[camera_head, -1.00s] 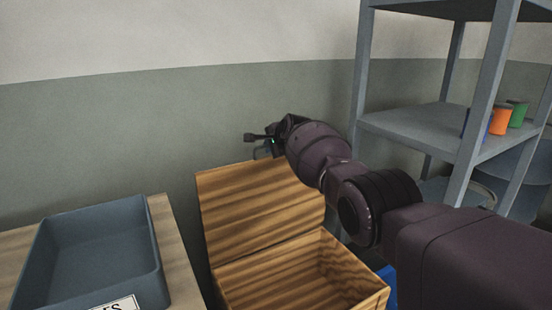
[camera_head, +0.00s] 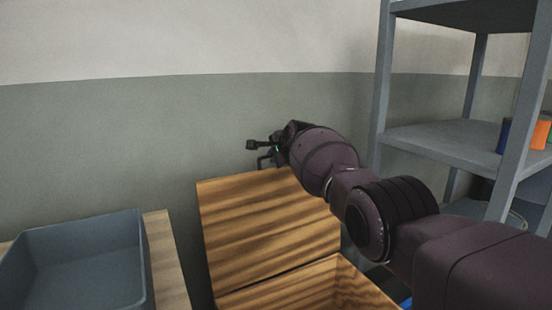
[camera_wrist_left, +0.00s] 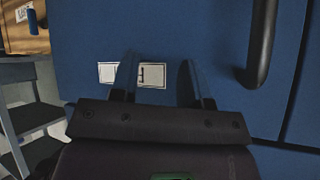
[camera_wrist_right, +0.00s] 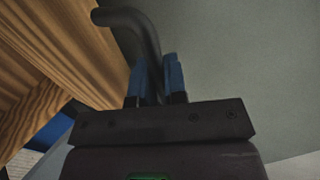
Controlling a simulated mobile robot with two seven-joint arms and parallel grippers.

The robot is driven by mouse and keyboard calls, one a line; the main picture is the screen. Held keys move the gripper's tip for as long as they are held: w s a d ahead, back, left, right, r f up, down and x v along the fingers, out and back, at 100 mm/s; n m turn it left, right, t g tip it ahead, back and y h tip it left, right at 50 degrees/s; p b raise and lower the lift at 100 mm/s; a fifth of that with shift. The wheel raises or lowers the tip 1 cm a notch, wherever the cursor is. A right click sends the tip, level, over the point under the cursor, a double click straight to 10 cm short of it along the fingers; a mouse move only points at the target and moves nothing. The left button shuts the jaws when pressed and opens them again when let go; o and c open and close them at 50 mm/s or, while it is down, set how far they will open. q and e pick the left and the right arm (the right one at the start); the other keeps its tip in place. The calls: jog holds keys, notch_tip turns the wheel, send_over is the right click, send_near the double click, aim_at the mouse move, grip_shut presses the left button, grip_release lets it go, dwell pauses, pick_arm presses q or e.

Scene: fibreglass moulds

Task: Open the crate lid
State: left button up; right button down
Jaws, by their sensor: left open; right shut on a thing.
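The wooden crate (camera_head: 345,287) stands low in the head view, and its lid (camera_head: 262,228) stands raised at the back, near the wall. The crate looks open at the top. My right gripper (camera_head: 262,152) is at the lid's upper edge. In the right wrist view it (camera_wrist_right: 158,80) is shut on a dark curved handle (camera_wrist_right: 128,18), beside striped wood (camera_wrist_right: 60,45). My left gripper is not in the head view. In the left wrist view it (camera_wrist_left: 160,80) is open and empty, in front of a blue cabinet front.
A grey-blue tray (camera_head: 75,225) sits on a wooden table (camera_head: 165,265) left of the crate. A grey metal shelf (camera_head: 450,150) with coloured cups stands at the right. The blue cabinet (camera_wrist_left: 210,40) has a dark vertical handle (camera_wrist_left: 262,45) and white labels.

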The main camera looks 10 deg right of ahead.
pick_arm(q)
jog(key=shift+s, duration=0.1)
jog(key=shift+s+f, duration=0.1)
jog(key=shift+f, duration=0.1)
pick_arm(e)
jog(key=c, duration=1.2)
grip_release()
jog(key=shift+r, duration=0.1)
jog(key=shift+s+r, duration=0.15)
jog(key=shift+r, duration=0.1)
pick_arm(q)
jog(key=shift+n, duration=0.7)
jog(key=r+p, duration=0.2)
jog(key=p, duration=0.1)
jog(key=r+p, duration=0.2)
jog(key=p, duration=0.1)
jog(key=r+p, duration=0.1)
jog(key=p, duration=0.2)
jog(key=shift+s+a+r, duration=0.25)
jog(key=shift+s+r, duration=0.05)
jog(key=shift+r, duration=0.1)
pick_arm(e)
jog(key=v, duration=1)
jog(key=shift+s+d+f, duration=0.1)
jog(key=shift+s+f, duration=0.05)
jog(key=shift+s, duration=0.05)
pick_arm(q)
jog(key=shift+w+r, duration=0.15)
